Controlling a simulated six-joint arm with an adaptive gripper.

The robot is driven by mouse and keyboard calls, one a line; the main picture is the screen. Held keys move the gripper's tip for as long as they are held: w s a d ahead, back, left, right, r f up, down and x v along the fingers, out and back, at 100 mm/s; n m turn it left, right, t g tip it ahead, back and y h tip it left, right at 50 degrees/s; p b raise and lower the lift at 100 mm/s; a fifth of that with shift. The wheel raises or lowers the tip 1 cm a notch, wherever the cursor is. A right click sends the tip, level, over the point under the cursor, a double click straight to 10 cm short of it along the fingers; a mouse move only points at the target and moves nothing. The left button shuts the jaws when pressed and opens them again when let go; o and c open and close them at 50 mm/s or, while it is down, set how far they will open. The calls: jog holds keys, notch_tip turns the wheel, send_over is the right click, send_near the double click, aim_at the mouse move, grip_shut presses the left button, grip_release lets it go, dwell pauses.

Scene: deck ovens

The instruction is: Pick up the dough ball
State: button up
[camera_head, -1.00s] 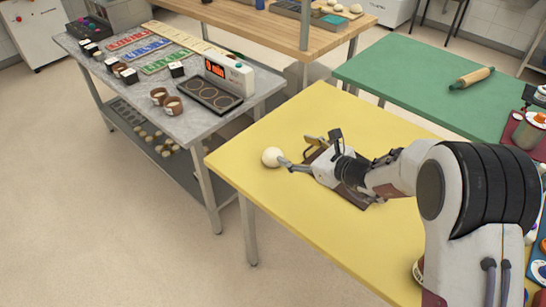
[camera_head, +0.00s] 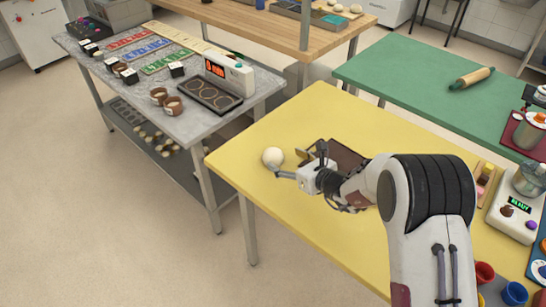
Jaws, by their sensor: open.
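The dough ball (camera_head: 273,157) is a pale, round lump on the yellow table (camera_head: 300,110), near its left edge. My gripper (camera_head: 287,163) reaches in from the right, low over the table. Its jaws are open, with one finger at the near side of the ball and another part beyond it to the right. I cannot tell whether a finger touches the ball. A dark brown board (camera_head: 346,157) lies on the table behind my gripper, partly hidden by my arm.
A grey metal table (camera_head: 190,122) with a timer (camera_head: 230,75) and cups stands left. A green table (camera_head: 420,75) with a rolling pin (camera_head: 472,78) is behind. A white scale (camera_head: 515,218) and red and blue cups (camera_head: 485,272) are at right. The yellow table's back is clear.

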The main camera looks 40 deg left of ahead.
aim_at(277, 158)
jog(key=shift+x, duration=0.9)
jog(key=shift+s+a+f, duration=0.1)
jog(key=shift+a+f, duration=0.25)
jog(key=shift+a, duration=0.35)
jog(key=shift+a+f, duration=0.3)
jog(key=shift+a, duration=0.45)
jog(key=shift+x, duration=1.05)
jog(key=c, duration=1.1)
